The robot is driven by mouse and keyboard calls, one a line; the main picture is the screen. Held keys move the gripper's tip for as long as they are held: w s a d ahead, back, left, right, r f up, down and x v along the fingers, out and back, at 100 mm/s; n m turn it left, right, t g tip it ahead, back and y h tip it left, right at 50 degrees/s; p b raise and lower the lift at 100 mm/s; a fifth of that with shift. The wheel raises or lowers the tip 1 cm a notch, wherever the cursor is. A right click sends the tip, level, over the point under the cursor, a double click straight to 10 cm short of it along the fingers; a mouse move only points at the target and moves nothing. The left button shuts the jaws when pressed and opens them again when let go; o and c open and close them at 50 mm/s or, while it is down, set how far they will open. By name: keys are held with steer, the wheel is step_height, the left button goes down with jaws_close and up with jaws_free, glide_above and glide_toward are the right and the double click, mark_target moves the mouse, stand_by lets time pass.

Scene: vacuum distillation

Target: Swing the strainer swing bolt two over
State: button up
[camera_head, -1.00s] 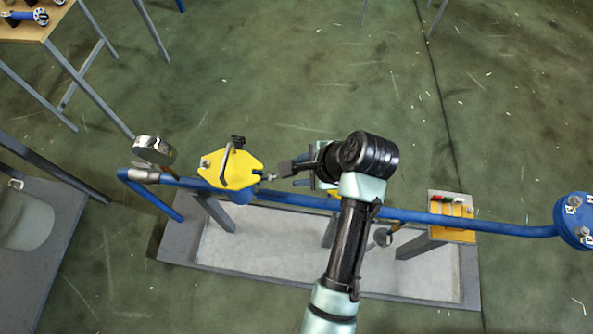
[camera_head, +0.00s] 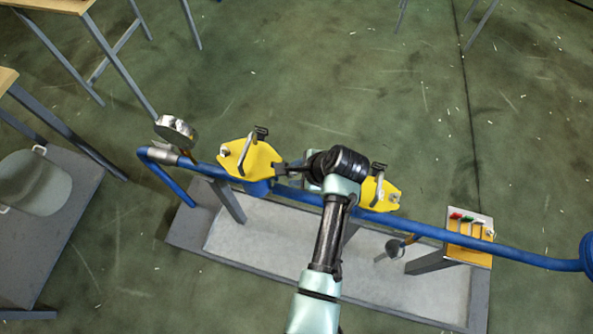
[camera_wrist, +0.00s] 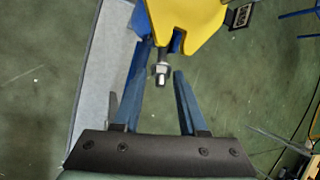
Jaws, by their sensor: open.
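A yellow strainer cover (camera_head: 252,160) with a bar handle sits on the blue pipe, left of my gripper. It also shows at the top of the wrist view (camera_wrist: 190,18). A swing bolt (camera_wrist: 161,72) with a metal nut sticks out of the cover's slot toward my gripper. Another bolt (camera_head: 224,151) shows at the cover's left end. My gripper (camera_wrist: 160,62) is open, with one finger on each side of the near bolt; I cannot tell whether either touches it. In the head view my gripper (camera_head: 279,168) hides this bolt.
A second yellow cover (camera_head: 381,193) stands on the pipe (camera_head: 440,233) just right of my wrist. A yellow panel (camera_head: 468,236) stands at the right.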

steer(key=shift+c, duration=0.3)
jaws_close()
steer(key=shift+r+p, duration=0.15)
steer(key=shift+p, duration=0.2)
steer(key=shift+a+r+h+p, duration=0.2)
steer(key=shift+r+h+p, duration=0.25)
steer(key=shift+p, duration=0.4)
steer(key=shift+w+a+r+g+h+p, duration=0.1)
steer(key=shift+a+r+g+h+p, duration=0.15)
steer(key=shift+h+p, duration=0.5)
steer(key=shift+w+a+r+n+g+h+p, duration=0.15)
steer(key=shift+a+g+h+p, duration=0.2)
steer(key=shift+h+p, duration=0.3)
steer(key=shift+w+a+r+n+g+h+p, duration=0.15)
steer(key=shift+a+g+h+p, duration=0.2)
steer(key=shift+h, duration=0.5)
